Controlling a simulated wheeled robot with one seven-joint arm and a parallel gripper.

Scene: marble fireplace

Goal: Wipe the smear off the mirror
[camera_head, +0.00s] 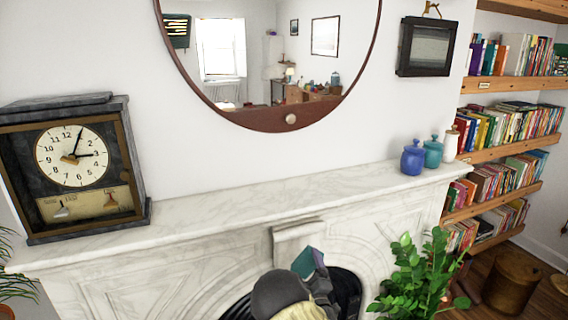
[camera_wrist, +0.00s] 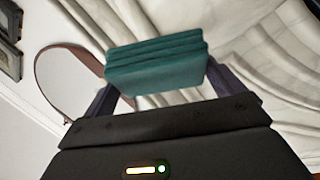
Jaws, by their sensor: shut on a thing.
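The round mirror (camera_head: 225,45) with a brown frame hangs on the white wall above the mantel. It reflects a window, pictures and a cluttered table. I cannot make out a smear on the visible glass, and the mirror's top is out of view. In the wrist view, part of the mirror (camera_wrist: 75,80) shows at the left, tilted. My gripper (camera_head: 314,265) is below the mantel's edge, in front of the fireplace and well apart from the mirror. It is shut on a folded teal cloth or pad (camera_wrist: 158,68), whose layers stick out between the fingers.
The marble mantel (camera_head: 230,210) crosses below the mirror, its middle bare. A dark clock (camera_head: 75,160) stands at left. A blue jar (camera_head: 412,158), a teal jar (camera_head: 432,152) and a white jar (camera_head: 450,145) stand at right. A leafy plant (camera_head: 415,275) is right of my arm.

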